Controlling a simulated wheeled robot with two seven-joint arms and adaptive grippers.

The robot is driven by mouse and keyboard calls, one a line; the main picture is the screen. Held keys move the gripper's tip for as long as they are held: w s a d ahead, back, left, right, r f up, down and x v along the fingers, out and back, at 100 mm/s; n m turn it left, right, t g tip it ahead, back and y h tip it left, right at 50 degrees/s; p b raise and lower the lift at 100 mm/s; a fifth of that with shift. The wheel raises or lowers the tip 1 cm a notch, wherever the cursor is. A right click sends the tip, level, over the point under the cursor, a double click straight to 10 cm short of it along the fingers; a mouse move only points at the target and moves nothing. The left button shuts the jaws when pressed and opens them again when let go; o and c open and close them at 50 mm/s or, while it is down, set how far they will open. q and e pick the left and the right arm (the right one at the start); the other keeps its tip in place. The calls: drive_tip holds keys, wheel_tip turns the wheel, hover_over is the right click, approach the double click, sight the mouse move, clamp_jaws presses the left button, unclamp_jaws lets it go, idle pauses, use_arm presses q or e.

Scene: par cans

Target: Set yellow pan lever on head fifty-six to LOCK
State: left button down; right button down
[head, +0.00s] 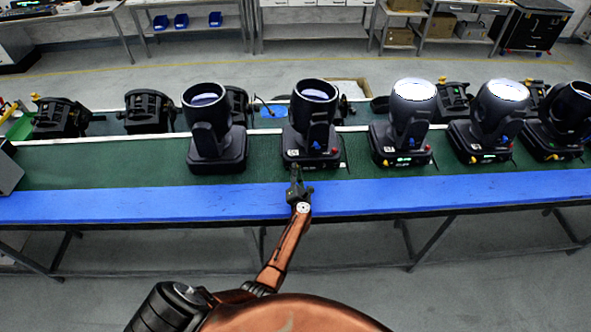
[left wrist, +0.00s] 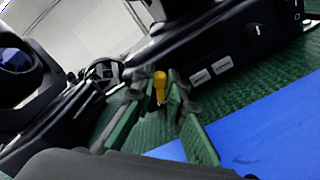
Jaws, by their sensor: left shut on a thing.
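A black moving head (head: 313,112) stands upright on the bench straight ahead of my left gripper (head: 296,182). Its lens points up, and red and blue parts show on its side. In the left wrist view, a yellow lever (left wrist: 159,80) sits at the lower edge of a black base (left wrist: 225,50). My left gripper (left wrist: 161,95) is shut on the yellow lever, with its fingers on either side. White labels on the base are too blurred to read, so I cannot tell the head's number or the lever's setting. My right gripper is not in view.
Another moving head (head: 215,130) stands to the left, and several stand to the right, two with lit lenses (head: 413,90). The bench has a green mat (head: 110,170) and a clear blue front strip (head: 130,204). More black fixtures (head: 150,110) stand behind.

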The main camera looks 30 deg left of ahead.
use_arm(q)
drive_tip(key=shift+f, duration=0.1)
idle(0.3)
drive_tip(key=c, duration=1.9)
unclamp_jaws()
drive_tip(key=shift+c, duration=0.2)
drive_tip(key=shift+r, duration=0.2)
wheel_tip(320, 180, up, 10)
drive_tip(key=shift+f, duration=0.15)
